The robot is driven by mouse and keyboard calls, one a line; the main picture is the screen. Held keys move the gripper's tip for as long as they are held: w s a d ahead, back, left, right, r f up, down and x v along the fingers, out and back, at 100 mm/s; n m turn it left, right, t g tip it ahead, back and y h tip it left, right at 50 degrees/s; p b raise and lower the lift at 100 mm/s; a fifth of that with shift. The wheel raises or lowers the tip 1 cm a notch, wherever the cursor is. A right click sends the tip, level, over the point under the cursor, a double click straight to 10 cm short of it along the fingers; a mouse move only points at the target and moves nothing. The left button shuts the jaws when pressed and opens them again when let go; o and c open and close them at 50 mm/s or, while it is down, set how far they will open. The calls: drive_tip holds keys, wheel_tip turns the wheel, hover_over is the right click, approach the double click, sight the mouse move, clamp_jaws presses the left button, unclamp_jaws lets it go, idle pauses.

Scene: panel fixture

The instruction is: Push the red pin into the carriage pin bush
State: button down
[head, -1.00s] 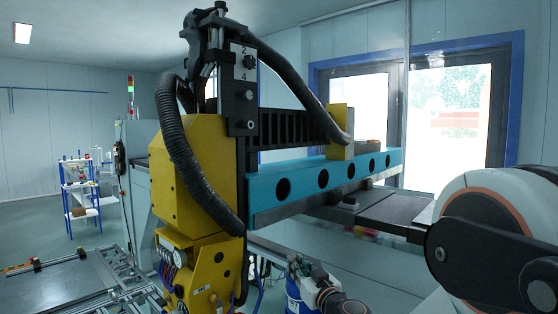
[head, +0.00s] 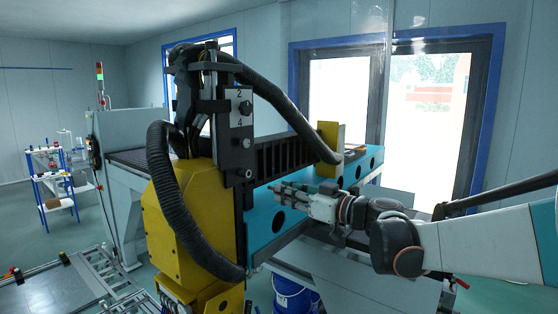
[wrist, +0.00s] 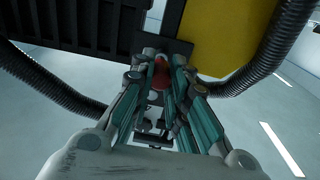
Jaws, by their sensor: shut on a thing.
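My gripper (head: 282,192) reaches in from the right in the head view, in front of the teal beam and pointing at the black carriage plate (head: 238,130) beside the yellow housing. In the wrist view, my gripper's fingers (wrist: 160,82) are closed around the red pin (wrist: 161,72), which shows between the tips. The pin's far end is close to the dark carriage part (wrist: 165,44); whether they touch cannot be told. The pin bush cannot be made out in either view. The pin is too small to see in the head view.
The teal beam (head: 262,222) with round holes runs behind my gripper. The yellow housing (head: 185,215) and a thick black hose (head: 165,190) stand at its left. A second hose (wrist: 60,88) hangs left in the wrist view. A blue bucket (head: 292,296) stands below.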

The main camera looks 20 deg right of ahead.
drive_tip(key=r, duration=0.2)
drive_tip(key=shift+s+a+r+y+p, duration=0.1)
drive_tip(key=shift+s+r+y+p, duration=0.2)
drive_tip(key=shift+r+p, duration=0.1)
drive_tip(key=shift+f, duration=0.1)
drive_tip(key=shift+b+x, duration=0.55)
drive_tip(key=shift+x, duration=2.2)
drive_tip(key=shift+b+x, duration=0.6)
drive_tip(key=shift+x, duration=1.3)
drive_tip(key=c, duration=1.5)
unclamp_jaws()
drive_tip(key=shift+f, duration=0.1)
